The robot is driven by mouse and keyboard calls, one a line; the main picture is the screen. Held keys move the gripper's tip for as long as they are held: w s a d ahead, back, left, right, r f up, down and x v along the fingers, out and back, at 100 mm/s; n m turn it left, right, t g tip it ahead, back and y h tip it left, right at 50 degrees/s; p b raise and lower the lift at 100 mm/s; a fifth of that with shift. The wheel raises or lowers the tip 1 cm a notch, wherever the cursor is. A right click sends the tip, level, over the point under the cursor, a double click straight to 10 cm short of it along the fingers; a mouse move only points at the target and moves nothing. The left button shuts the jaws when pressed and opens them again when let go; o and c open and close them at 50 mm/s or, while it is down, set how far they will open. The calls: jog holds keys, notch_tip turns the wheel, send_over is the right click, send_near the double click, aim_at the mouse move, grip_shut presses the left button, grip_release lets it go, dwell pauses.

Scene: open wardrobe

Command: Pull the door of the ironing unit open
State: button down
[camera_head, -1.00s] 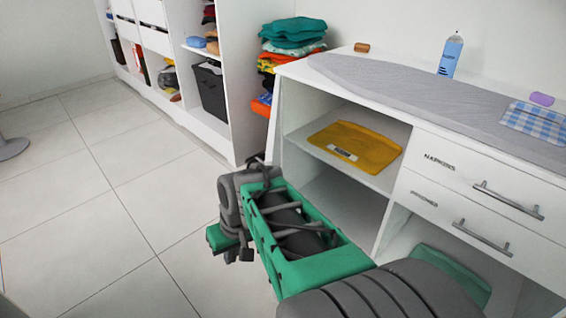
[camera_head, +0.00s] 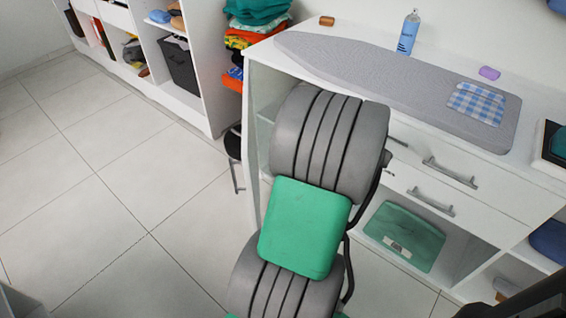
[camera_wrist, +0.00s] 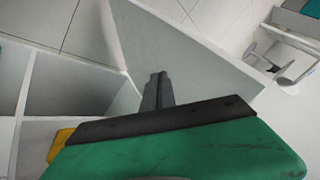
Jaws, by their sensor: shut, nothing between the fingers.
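The ironing unit (camera_head: 520,205) is a white cabinet with a grey ironing board on top. In the wrist view, its white door (camera_wrist: 190,60) stands swung out from the shelves at the left. In the head view, the door shows at most as a narrow strip at the unit's left edge. My gripper (camera_wrist: 160,82) is shut and empty, on the shelf side of the door panel. Its tips overlap the panel in the picture; I cannot tell whether they touch. In the head view, my arm covers the left compartment, and I cannot make out the gripper.
The grey ironing board (camera_head: 350,75) holds a checked cloth (camera_head: 478,103); a blue bottle (camera_head: 408,33) stands behind. Drawer handles (camera_head: 450,173) stick out at the front. Folded clothes (camera_head: 250,40) are stacked left of the unit. The tiled floor (camera_head: 100,190) at left is clear.

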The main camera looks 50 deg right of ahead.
jog(key=w+a, duration=0.1)
jog(key=w+a+f, duration=0.1)
jog(key=w, duration=0.1)
jog(key=w+a+f, duration=0.1)
jog(key=shift+w+f, duration=0.15)
jog(key=shift+w, duration=0.1)
jog(key=shift+a, duration=0.1)
